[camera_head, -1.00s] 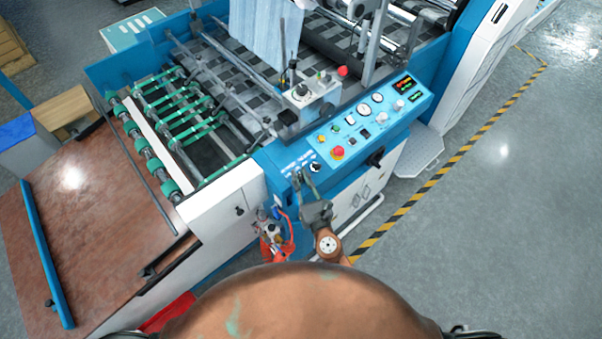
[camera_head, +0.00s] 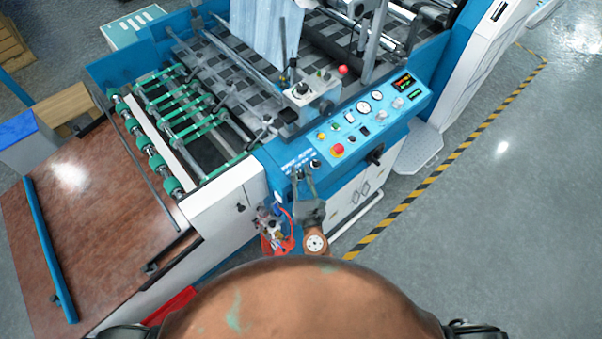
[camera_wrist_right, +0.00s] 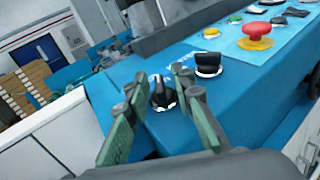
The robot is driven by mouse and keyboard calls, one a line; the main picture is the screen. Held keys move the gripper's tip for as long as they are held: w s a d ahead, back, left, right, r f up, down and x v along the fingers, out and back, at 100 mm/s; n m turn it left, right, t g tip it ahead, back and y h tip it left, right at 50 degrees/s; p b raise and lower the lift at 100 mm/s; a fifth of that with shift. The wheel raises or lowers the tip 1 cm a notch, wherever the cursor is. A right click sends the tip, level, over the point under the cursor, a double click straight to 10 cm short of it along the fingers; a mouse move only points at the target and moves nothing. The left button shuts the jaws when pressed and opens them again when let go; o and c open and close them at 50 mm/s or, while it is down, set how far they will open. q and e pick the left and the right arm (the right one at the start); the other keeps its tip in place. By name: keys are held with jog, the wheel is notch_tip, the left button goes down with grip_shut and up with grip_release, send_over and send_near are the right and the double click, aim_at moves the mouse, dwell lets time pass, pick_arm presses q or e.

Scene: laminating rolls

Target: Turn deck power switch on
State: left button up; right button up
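Two black rotary knobs sit on the blue left end of the machine's control panel. The left knob (camera_wrist_right: 162,93) has a white pointer line and stands between the fingers of my right gripper (camera_wrist_right: 160,78) in the wrist view. The right knob (camera_wrist_right: 208,62) is just beyond the right finger and also shows in the head view (camera_head: 315,164). My right gripper (camera_head: 305,181) is open, with its two fingers apart on either side of the left knob. I cannot tell whether they touch it. The labels above the knobs are too small to read. My left gripper is not in view.
A red emergency button (camera_head: 337,149) and several other controls lie farther right on the panel. A control box (camera_head: 308,93) stands above it. Open floor lies to the right.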

jog(key=s+d, duration=0.2)
jog(key=s, duration=0.9)
jog(key=shift+s, duration=0.4)
jog(key=shift+d, duration=0.1)
